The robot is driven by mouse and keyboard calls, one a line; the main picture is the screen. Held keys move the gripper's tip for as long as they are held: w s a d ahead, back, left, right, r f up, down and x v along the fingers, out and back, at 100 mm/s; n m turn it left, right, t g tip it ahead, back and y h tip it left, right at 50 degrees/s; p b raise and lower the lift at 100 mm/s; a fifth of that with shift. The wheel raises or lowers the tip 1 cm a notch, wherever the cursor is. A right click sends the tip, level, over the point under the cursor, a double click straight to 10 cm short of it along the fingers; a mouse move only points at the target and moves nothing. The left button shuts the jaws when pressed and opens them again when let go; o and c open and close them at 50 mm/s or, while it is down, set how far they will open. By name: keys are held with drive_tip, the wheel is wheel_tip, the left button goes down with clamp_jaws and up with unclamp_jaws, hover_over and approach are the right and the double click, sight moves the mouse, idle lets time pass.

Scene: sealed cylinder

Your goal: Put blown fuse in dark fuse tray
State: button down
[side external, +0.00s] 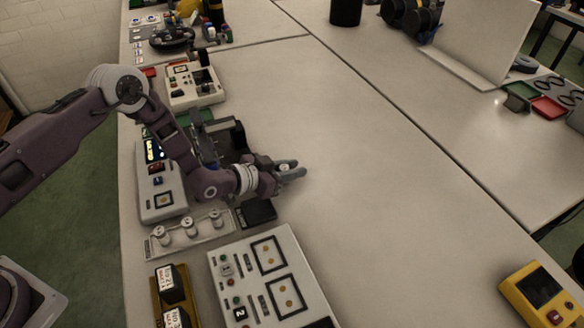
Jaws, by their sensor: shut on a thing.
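My gripper (297,171) is shut on a small pale thing (284,167), which looks like a fuse. The fingers cover much of it, so its markings cannot be read. It is held above the table, up and to the right of a small dark tray (258,213). The dark tray lies just below my wrist in the picture and looks empty. A pale rack (176,244) left of the tray carries 3 upright white fuse-like cylinders (188,223).
A white panel (236,312) with square frames and switches lies in front of the tray. A grey device with a display (161,199) and a dark fixture (231,137) stand near my arm. A yellow device (544,297) is at lower right. The table's middle is clear.

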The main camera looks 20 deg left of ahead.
drive_tip(key=shift+s+a+f, duration=0.1)
drive_tip(key=shift+s+f, duration=0.05)
drive_tip(key=shift+f, duration=0.45)
drive_tip(key=c, duration=1.2)
unclamp_jaws()
drive_tip(key=shift+c, duration=0.2)
drive_tip(key=shift+r, duration=0.1)
drive_tip(key=shift+w+r, duration=0.2)
drive_tip(key=shift+r, duration=0.15)
drive_tip(key=v, duration=1.2)
drive_tip(key=shift+r, duration=0.2)
drive_tip(key=shift+r, duration=0.1)
